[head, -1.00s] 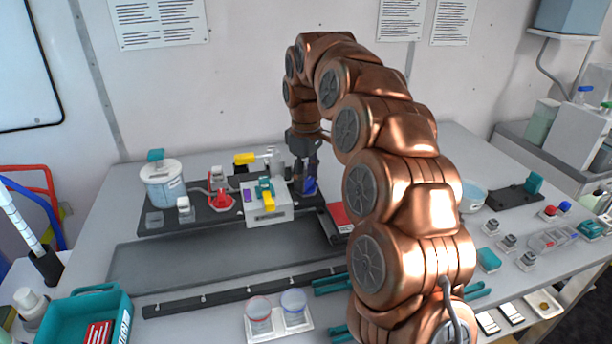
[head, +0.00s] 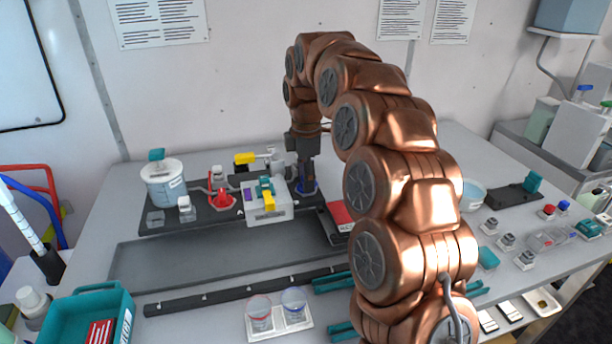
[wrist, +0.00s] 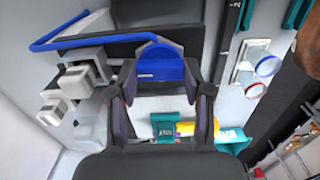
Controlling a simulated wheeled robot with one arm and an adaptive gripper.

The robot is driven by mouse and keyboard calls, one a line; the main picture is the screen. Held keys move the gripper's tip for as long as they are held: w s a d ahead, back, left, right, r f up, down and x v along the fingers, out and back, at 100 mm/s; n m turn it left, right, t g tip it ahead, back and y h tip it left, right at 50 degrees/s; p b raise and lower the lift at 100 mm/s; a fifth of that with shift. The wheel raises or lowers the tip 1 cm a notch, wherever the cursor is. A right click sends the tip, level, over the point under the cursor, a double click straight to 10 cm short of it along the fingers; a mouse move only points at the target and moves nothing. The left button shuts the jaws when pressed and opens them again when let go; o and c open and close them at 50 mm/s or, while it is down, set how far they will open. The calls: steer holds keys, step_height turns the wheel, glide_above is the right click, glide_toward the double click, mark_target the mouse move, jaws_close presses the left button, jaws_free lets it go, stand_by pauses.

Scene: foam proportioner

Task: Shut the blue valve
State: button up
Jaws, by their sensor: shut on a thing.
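The blue valve (head: 309,189) is at the right end of the dark rig plate on the bench, beside the white box. In the wrist view its rounded blue part (wrist: 158,70) shows between and just beyond my fingers. My gripper (head: 304,182) points down over the valve, and its fingers are at the blue part. In the wrist view the gripper (wrist: 165,88) has a finger on each side and is shut on the valve. The fingers and arm hide part of the valve in the head view, so its exact angle is hard to tell.
A white box (head: 267,208) with a teal and yellow valve (head: 266,190) stands close left of my gripper. A red valve (head: 221,199) and a white tank (head: 163,184) are farther left. A red booklet (head: 339,214) lies to the right. The grey tray (head: 200,262) in front is empty.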

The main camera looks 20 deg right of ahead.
steer(key=shift+n, duration=0.3)
stand_by(0.4)
steer(key=o, duration=1.2)
steer(key=shift+c, duration=0.2)
steer(key=shift+w+r, duration=0.1)
steer(key=shift+r, duration=3.65)
steer(key=shift+s, duration=0.2)
